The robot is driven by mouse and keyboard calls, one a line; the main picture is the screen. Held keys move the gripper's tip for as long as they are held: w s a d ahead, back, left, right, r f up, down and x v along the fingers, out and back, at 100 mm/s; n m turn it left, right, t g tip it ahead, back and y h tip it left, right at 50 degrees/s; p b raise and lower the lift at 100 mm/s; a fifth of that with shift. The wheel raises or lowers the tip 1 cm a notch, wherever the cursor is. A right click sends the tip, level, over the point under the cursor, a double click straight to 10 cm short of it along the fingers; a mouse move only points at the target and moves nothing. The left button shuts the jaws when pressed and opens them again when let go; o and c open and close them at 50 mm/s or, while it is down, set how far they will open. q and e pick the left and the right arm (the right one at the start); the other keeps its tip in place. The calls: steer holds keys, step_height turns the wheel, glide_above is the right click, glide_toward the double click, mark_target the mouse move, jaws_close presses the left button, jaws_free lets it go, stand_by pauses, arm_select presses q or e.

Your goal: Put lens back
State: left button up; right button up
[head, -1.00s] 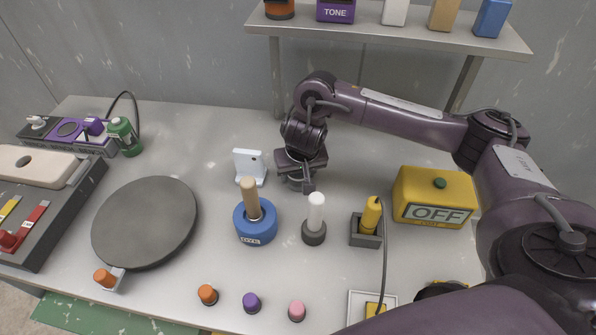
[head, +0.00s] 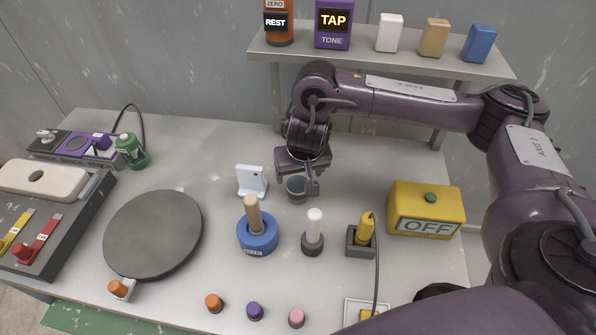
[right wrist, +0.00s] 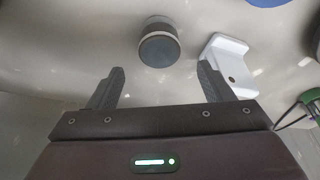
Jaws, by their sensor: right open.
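A short dark round piece with a pale band, which looks like the lens (right wrist: 158,45), stands on the table just beyond my right fingertips in the right wrist view. In the head view this lens (head: 296,187) shows as a small grey cylinder, partly hidden under my gripper. My right gripper (right wrist: 160,85) is open, with nothing between its fingers. In the head view the right gripper (head: 305,174) is at the back middle of the table. A white stand (head: 252,181) with a small dark hole is left of the lens. My left gripper is not in view.
A blue ring with a wooden handle (head: 257,236), a white-tipped stick (head: 314,226) and a yellow tool in a holder (head: 364,235) stand in front. A yellow OFF box (head: 427,210) is right, a dark turntable (head: 153,235) left. A shelf (head: 380,58) runs behind.

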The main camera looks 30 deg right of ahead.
steer(key=p+v, duration=0.1)
steer(key=v, duration=0.2)
steer(key=shift+s+r, duration=0.1)
steer(key=shift+r, duration=0.05)
stand_by(0.5)
